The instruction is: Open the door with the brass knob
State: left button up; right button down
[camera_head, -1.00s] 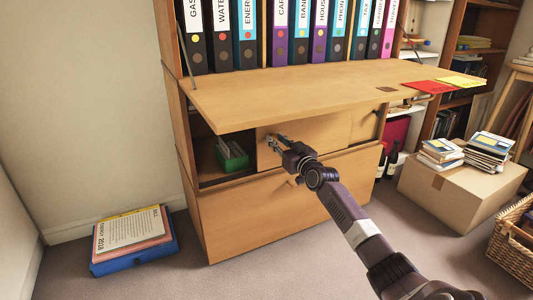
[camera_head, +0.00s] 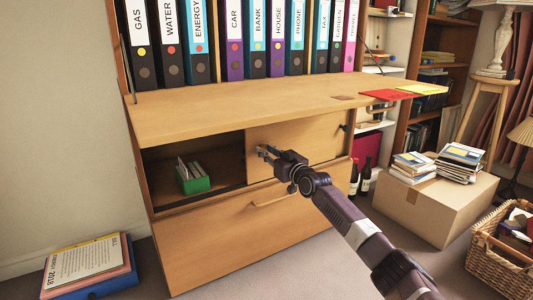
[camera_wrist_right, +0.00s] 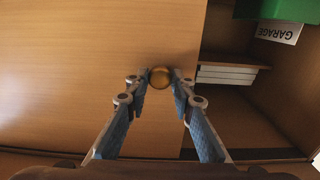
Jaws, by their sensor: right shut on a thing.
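The door with the brass knob is a light wood sliding panel (camera_head: 300,137) in the bureau, under the fold-down desk flap. It stands to the right, with an open compartment on its left. In the right wrist view the round brass knob (camera_wrist_right: 160,77) sits near the door's edge, between my two fingertips. My right gripper (camera_head: 263,150) is shut on the knob, which it hides in the head view. My left gripper is not in view.
The desk flap (camera_head: 230,108) juts out above my right gripper. A green card box (camera_head: 193,184) stands in the open compartment. Below is a closed drawer front (camera_head: 240,232) with a wooden handle (camera_head: 272,200). A cardboard box (camera_head: 440,207) and a basket (camera_head: 500,245) stand at the right.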

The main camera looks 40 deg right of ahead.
jog(key=c, duration=1.7)
grip_release()
jog(key=shift+o, duration=0.2)
jog(key=v, duration=1.2)
jog(key=shift+f, duration=0.1)
